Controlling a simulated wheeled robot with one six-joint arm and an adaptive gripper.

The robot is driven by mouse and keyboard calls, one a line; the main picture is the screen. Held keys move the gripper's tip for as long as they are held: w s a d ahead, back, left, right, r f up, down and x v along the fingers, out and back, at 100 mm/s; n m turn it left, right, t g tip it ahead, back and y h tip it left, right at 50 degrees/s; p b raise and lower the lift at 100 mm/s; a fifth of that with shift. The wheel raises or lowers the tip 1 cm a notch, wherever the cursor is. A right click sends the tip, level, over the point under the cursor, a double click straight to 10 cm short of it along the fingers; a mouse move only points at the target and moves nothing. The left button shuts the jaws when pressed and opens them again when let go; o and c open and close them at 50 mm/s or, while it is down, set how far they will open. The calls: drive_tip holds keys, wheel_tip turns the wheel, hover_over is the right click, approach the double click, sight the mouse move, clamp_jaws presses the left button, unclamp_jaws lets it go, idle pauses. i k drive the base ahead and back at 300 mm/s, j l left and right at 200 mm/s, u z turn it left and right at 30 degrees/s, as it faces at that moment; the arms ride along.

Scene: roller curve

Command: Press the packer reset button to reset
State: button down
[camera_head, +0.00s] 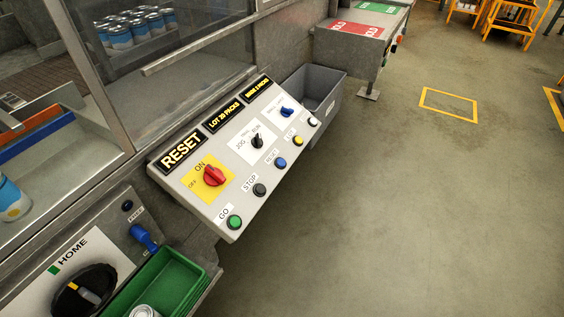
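The grey sloped control panel (222,205) stands at the middle left. Along its front edge is a row of buttons: green (234,222) labelled GO, black (260,190) labelled STOP, blue (281,163) whose small label seems to read RESET, yellow (298,141) and white (312,122). Behind them are a red rotary switch (214,176) on a yellow ON/OFF plate, a black selector (257,141) and a blue selector (287,112). My gripper is not in view.
A grey bin (325,90) stands against the panel's far end. A HOME plate (62,262) with a black handwheel and a green tray (165,283) are at lower left. Windowed machine walls (170,50) rise behind the panel. The floor (420,210) at right is clear.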

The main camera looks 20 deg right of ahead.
sight(281, 162)
drive_tip(key=i+j, duration=0.6)
drive_tip(key=z, duration=1.65)
drive_tip(key=j, duration=0.05)
